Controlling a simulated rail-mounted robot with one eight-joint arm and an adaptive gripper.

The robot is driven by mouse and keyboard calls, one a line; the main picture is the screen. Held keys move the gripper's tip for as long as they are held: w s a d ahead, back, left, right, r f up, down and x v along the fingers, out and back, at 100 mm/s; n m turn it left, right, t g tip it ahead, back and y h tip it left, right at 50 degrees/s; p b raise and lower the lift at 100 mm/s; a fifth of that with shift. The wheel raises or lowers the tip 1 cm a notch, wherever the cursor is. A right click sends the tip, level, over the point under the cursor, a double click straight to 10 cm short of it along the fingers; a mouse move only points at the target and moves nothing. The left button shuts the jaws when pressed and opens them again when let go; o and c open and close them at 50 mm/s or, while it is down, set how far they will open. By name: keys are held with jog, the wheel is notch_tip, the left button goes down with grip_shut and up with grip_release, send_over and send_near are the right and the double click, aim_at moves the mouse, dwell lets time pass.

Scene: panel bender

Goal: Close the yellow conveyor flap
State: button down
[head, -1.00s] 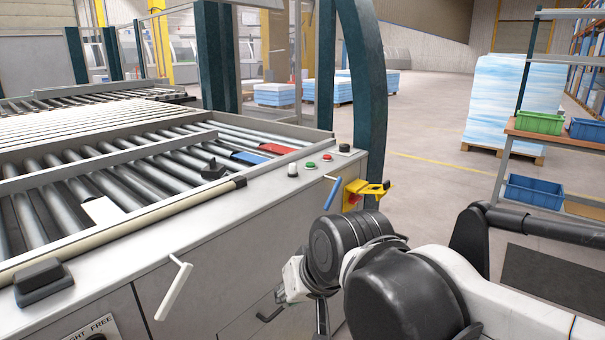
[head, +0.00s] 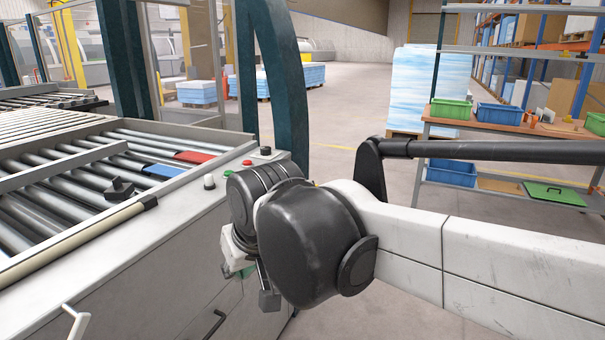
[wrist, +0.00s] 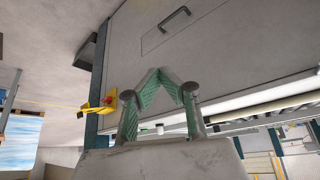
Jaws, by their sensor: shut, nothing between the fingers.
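In the wrist view a yellow piece with a red knob (wrist: 108,100) sticks out from the machine's corner, to the left of my gripper (wrist: 159,73). I cannot tell whether this piece is the conveyor flap. In the head view it does not show; my arm covers that area. My gripper's green-padded fingers meet at their tips, empty, in front of the grey cabinet side. They stand apart from the yellow piece. In the head view my wrist is beside the conveyor's (head: 50,240) right end, with the fingers mostly hidden.
A black handle (wrist: 175,18) is on the cabinet side. A white crank handle (head: 76,322) sticks out at lower left. Red and green buttons sit on the conveyor's edge. A shelf with green and blue bins (head: 453,108) stands at right. Floor between is open.

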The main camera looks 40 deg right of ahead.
jog(key=w+d+r+m+g+h+p, duration=0.1)
jog(key=w+d+r+m+g+p, duration=0.2)
jog(key=w+d+r, duration=0.65)
jog(key=w+d+r+m+g+p, duration=0.15)
jog(key=w+d+r+p, duration=0.45)
jog(key=w, duration=0.6)
jog(key=w+d+m+g+p, duration=0.2)
jog(key=w+d+m+p, duration=0.25)
jog(key=w+d, duration=0.6)
jog(key=w+d+f+m+g+p, duration=0.1)
jog(key=d+f+p, duration=0.2)
jog(key=d, duration=0.4)
jog(key=w+d+f+m+g+p, duration=0.15)
jog(key=d+f, duration=0.25)
jog(key=d, duration=0.4)
jog(key=x, duration=0.8)
jog(key=a+p+x, duration=0.1)
jog(key=x, duration=0.4)
jog(key=shift+s+f, duration=0.1)
jog(key=shift+s, duration=0.25)
jog(key=shift+f, duration=0.1)
